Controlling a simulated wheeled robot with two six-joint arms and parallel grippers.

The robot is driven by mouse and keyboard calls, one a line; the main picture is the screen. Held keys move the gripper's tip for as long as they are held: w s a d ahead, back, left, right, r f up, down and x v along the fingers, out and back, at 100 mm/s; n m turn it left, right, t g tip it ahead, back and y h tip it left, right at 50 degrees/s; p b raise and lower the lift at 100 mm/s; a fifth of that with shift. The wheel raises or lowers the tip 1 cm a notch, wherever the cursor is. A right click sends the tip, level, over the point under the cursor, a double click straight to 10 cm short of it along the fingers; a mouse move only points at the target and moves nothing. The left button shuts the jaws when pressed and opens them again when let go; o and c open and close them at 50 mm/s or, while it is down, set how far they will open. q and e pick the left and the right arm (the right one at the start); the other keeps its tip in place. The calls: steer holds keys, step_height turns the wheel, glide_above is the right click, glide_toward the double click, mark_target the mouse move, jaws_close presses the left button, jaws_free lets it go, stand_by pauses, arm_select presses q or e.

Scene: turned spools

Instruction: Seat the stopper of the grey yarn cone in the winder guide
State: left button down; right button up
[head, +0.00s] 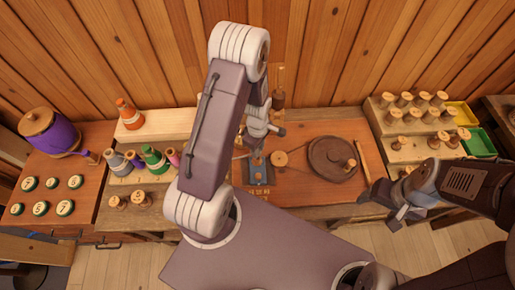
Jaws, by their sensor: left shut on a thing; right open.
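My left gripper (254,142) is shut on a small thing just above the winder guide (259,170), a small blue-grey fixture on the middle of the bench. The held thing is mostly hidden by the fingers; it looks like the stopper, but I cannot make out its shape or whether it touches the guide. The grey yarn cone (116,164) stands in the rack on the left, beside other coloured cones. My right gripper (394,204) is open and empty near the bench's front right edge.
A green cone (153,160) stands in the rack; an orange cone (130,115) stands behind. A dark round turntable (332,159) lies right of the guide. A stepped rack (405,152) of wooden spools, with yellow (462,113) and green (479,141) trays, is at right.

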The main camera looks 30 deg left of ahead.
arm_select(q)
steer(key=shift+s+a, duration=0.1)
steer(key=shift+a, duration=0.05)
steer(key=shift+d, duration=0.2)
stand_by(0.3)
steer(key=shift+f+b, duration=0.9)
steer(key=shift+f, duration=0.35)
steer(key=c, duration=1)
jaws_free()
steer(key=shift+r, duration=0.15)
steer(key=shift+c, duration=0.2)
steer(key=o, duration=0.4)
